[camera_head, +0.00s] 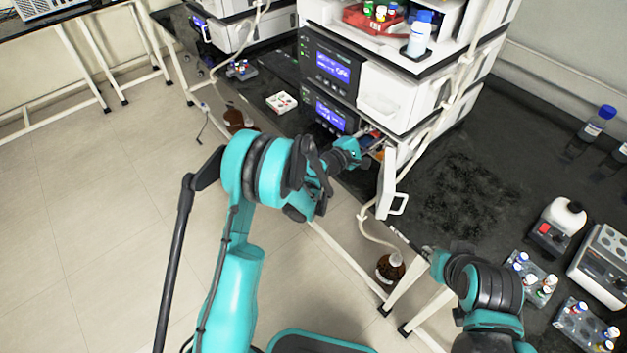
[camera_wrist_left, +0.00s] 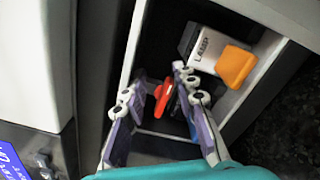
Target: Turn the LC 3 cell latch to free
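In the left wrist view, a red lever (camera_wrist_left: 163,98), which looks like the cell latch, sits inside an open compartment. My left gripper (camera_wrist_left: 155,90) is open, with one finger on each side of the lever. I cannot tell whether either finger touches it; a blue part behind the right finger is mostly hidden. In the head view my left gripper (camera_head: 368,146) reaches into the opening of the lower module, and the latch is not clear there. My right gripper (camera_head: 428,251) is at the bench's front edge, too small to read.
The compartment's white door (camera_head: 387,182) stands open at its right. A white block marked LAMP (camera_wrist_left: 203,48) with an orange part (camera_wrist_left: 235,66) sits beside the red lever. The compartment's white wall (camera_wrist_left: 262,78) is close on the right. Vial racks (camera_head: 530,276) stand on the bench at right.

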